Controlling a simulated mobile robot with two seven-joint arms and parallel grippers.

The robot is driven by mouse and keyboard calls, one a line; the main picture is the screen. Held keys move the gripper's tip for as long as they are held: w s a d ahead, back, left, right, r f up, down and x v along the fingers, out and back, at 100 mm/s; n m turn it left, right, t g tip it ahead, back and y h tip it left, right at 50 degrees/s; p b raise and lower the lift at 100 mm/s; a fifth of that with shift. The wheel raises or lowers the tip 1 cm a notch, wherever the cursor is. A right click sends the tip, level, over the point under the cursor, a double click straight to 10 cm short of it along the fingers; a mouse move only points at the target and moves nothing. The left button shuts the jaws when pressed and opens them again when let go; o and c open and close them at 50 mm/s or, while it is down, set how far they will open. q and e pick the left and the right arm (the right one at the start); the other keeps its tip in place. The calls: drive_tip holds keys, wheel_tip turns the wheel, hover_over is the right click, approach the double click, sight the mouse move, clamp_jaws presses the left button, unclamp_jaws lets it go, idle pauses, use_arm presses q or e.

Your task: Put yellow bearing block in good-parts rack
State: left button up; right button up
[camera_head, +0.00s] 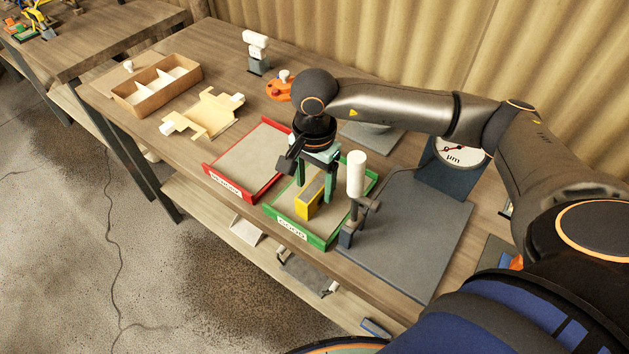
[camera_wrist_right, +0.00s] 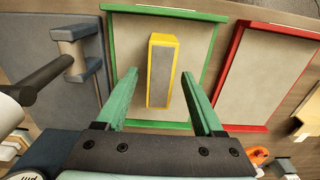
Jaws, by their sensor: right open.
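The yellow bearing block (camera_head: 310,197) has a grey top face and sits inside the green-rimmed good-parts rack (camera_head: 318,241), labelled GOOD. It also shows in the right wrist view (camera_wrist_right: 162,72), lying on the rack's grey floor (camera_wrist_right: 125,60). My right gripper (camera_head: 316,186) is over the rack with its green fingers pointing down. In the right wrist view the right gripper (camera_wrist_right: 167,92) is open, with its fingers spread to either side of the block and a gap on both sides. My left gripper is not in view.
A red-rimmed tray (camera_head: 226,190) lies left of the green rack. A stand with a white cylinder (camera_head: 356,174) is close to the rack's right side, near a dial gauge (camera_head: 460,151). A wooden divided box (camera_head: 157,84) and a cream fixture (camera_head: 204,114) stand further left.

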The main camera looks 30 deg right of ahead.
sight(314, 187)
wheel_tip(314, 187, up, 12)
drive_tip(key=shift+r+b, duration=0.15)
drive_tip(key=shift+b, duration=0.3)
idle(0.5)
